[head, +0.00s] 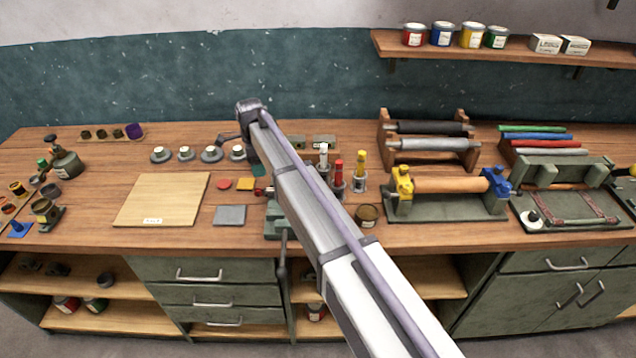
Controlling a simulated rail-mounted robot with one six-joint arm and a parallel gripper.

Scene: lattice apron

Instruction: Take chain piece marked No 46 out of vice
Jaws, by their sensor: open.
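The green vice (277,222) stands at the bench's front edge, with its dark handle hanging below. My arm crosses in front of it and hides most of it. A small red and gold bit shows beside the arm just above the vice; I cannot tell what it is. No chain piece marked No 46 can be made out. Dark parts at the arm's far end look like my gripper (230,138), left of the arm and beyond the vice. It is open, small and partly hidden, and I see nothing held in it.
A pale board (163,199) and a grey plate (230,215) lie left of the vice. Several round grey pieces stand behind them. Red and yellow bottles and a brown tin (367,215) stand close on the right. A roller rack (428,143) and roller press (449,205) stand further right.

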